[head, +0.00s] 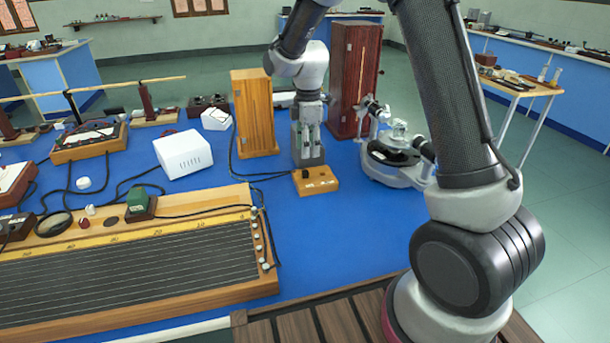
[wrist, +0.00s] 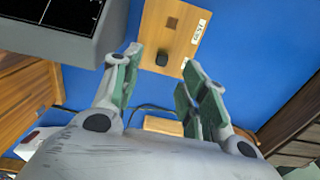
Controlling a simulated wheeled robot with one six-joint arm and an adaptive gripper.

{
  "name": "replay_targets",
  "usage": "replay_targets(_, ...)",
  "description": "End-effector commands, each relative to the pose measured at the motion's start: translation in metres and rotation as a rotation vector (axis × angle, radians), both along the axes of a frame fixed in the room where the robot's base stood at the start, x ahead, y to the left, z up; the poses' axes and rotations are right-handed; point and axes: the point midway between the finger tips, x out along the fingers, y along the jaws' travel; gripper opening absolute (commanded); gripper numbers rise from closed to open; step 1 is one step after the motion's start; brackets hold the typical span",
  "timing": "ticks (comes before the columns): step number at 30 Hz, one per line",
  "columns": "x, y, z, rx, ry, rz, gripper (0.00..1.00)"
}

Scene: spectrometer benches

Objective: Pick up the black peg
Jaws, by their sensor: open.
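The black peg (wrist: 162,58) stands on a light wooden block (wrist: 181,38) with a dark square mark and a white label. In the head view the block (head: 327,186) lies on the blue bench top, with the peg small and dark on it (head: 305,174). My gripper (head: 308,143) is above the block, pointing down. In the wrist view my gripper (wrist: 163,62) is open, and the peg shows between its two green-padded fingers. The fingers appear empty and apart from the peg.
A grey instrument with a dark screen (wrist: 62,35) stands close beside the block. A light wooden cabinet (head: 255,112) is left, a dark red one (head: 355,80) behind, and a grey round-based instrument (head: 395,160) right. Blue bench (head: 345,235) is clear in front.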

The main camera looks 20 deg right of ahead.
Motion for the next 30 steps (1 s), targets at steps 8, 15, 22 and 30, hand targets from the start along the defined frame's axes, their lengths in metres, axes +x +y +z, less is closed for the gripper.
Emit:
replay_targets(8, -0.002, 0.002, -0.031, -0.001, 0.004, 0.018, 0.43)
replay_targets(15, -0.006, 0.009, -0.067, -0.002, 0.005, 0.015, 0.43)
replay_targets(22, -0.005, 0.009, -0.077, -0.001, 0.002, 0.015, 0.43)
replay_targets(30, -0.005, 0.009, -0.077, -0.001, 0.002, 0.014, 0.14)
